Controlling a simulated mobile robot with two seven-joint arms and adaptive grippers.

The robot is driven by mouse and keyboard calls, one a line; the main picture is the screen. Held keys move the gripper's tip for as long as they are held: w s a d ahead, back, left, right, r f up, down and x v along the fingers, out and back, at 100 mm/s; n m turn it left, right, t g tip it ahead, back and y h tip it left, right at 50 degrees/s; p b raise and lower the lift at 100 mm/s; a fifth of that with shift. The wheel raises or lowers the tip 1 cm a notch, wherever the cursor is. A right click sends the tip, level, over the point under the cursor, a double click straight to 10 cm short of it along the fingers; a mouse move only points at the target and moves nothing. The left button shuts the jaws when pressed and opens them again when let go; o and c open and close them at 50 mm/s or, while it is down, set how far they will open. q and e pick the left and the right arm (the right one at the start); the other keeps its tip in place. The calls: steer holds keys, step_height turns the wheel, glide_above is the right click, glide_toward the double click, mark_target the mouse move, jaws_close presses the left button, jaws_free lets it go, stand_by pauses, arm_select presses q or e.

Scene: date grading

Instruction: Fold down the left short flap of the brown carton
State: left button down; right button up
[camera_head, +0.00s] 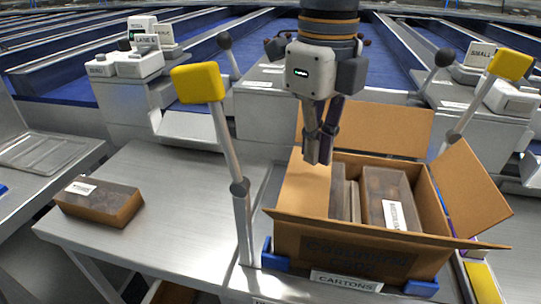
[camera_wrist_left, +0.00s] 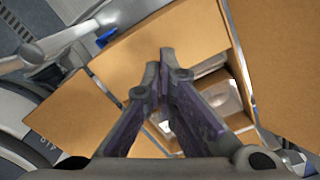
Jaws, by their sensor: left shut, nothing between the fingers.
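The brown carton (camera_head: 345,250) stands at the right of the table. Its left short flap (camera_head: 300,187) lies inward over the left part of the opening; I cannot tell whether it is fully flat. It also shows in the left wrist view (camera_wrist_left: 170,42), under my fingertips. The back long flap (camera_head: 385,128) stands up, the right short flap (camera_head: 468,190) leans outward, and the front long flap points toward me. My left gripper (camera_head: 318,160) is shut and empty, pointing down by the left flap's inner edge. I cannot tell whether it touches the flap. My right gripper is out of view.
Dark, labelled boxes (camera_head: 385,190) stand inside the carton. Yellow-topped posts (camera_head: 200,83) (camera_head: 510,65) rise on both sides of it. Another brown box (camera_head: 100,202) lies at the left. The table (camera_head: 180,180) between that box and the left post is clear.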

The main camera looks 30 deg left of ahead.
arm_select(q)
step_height(320, 180, up, 8)
stand_by(0.4)
